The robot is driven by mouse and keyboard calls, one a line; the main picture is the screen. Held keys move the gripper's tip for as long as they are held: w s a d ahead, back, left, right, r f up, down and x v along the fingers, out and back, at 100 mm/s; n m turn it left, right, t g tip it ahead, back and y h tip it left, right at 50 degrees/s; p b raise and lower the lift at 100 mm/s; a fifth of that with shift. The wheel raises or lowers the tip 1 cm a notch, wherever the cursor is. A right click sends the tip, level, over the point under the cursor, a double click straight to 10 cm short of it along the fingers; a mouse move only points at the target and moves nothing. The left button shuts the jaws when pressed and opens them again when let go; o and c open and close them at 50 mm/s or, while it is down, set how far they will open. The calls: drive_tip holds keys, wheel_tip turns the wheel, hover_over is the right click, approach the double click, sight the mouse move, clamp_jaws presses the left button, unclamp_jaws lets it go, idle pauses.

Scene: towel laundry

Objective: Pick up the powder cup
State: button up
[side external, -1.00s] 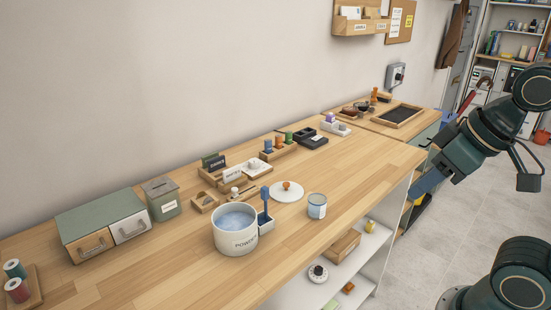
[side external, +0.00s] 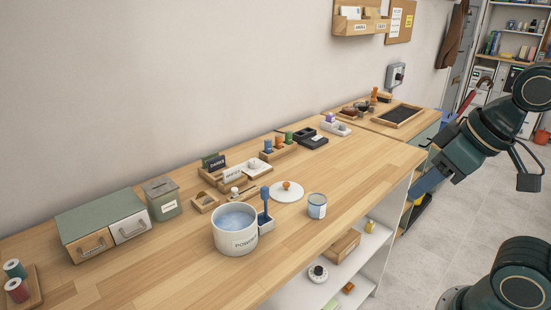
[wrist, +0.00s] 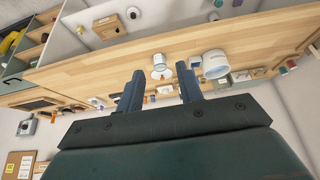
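A small light-blue cup (side external: 317,206) with a pale label stands upright on the wooden worktop. A larger white tub (side external: 235,230) lettered "POWDER" stands to its left, holding pale blue contents. I cannot tell from the label which one is the powder cup. My gripper (side external: 427,183) is at the right, past the worktop's front edge and clear of both. In the wrist view my gripper (wrist: 160,70) is open and empty; the small cup (wrist: 159,62) shows between its fingers but at a distance, with the white tub (wrist: 215,64) to the right.
A blue scoop (side external: 265,201) stands beside the tub. Small trays and a drawer box (side external: 103,228) line the wall. The worktop (side external: 365,180) is clear right of the small cup.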

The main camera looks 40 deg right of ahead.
drive_tip(key=o, duration=0.7)
drive_tip(key=shift+w, duration=0.1)
